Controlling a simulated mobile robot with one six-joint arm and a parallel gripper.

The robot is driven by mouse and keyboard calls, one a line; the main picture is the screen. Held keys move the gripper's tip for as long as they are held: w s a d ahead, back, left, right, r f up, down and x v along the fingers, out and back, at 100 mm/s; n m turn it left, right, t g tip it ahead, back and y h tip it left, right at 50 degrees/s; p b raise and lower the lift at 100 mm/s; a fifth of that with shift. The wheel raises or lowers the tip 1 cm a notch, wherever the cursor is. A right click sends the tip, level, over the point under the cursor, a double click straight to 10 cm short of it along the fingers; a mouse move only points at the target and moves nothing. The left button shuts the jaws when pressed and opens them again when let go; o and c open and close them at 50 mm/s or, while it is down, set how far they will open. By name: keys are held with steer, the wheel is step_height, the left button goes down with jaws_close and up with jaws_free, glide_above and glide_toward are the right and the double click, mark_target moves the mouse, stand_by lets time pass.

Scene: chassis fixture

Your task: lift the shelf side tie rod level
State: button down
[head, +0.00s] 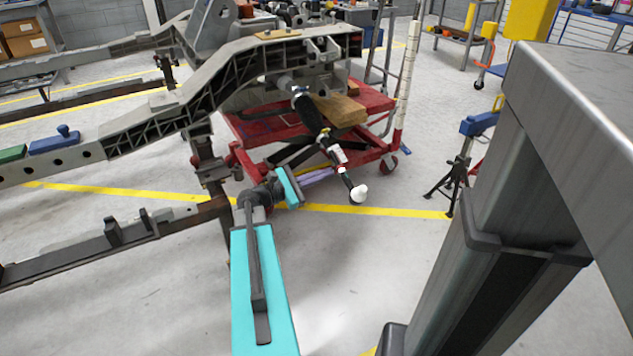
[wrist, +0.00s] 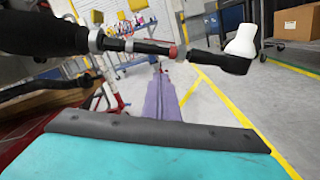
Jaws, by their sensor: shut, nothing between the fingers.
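The tie rod (head: 331,146) hangs from the grey chassis (head: 262,50) and slopes down to the right. It has a black ribbed boot, a thin rod and an outer end with a white cap (head: 359,193). In the wrist view the rod (wrist: 150,47) crosses the upper picture, with the white cap (wrist: 242,42) at right. My gripper (head: 328,174) has purple fingers, shut and empty, beside the rod's lower part. In the wrist view my gripper (wrist: 159,72) points away below the rod in the picture. The rod is not between the fingers; whether they touch it is unclear.
A red cart (head: 375,100) with a wooden block (head: 340,110) stands under the chassis, behind the rod. A dark jack stand (head: 455,180) is to the right. A large grey metal frame (head: 530,150) fills the right foreground.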

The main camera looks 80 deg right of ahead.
steer(key=shift+s+a+r, duration=0.1)
steer(key=shift+s+r, duration=0.15)
steer(key=shift+r, duration=0.2)
steer(key=shift+s+a+r, duration=0.1)
steer(key=shift+s+r, duration=0.1)
steer(key=shift+r, duration=0.25)
steer(key=shift+r, duration=0.1)
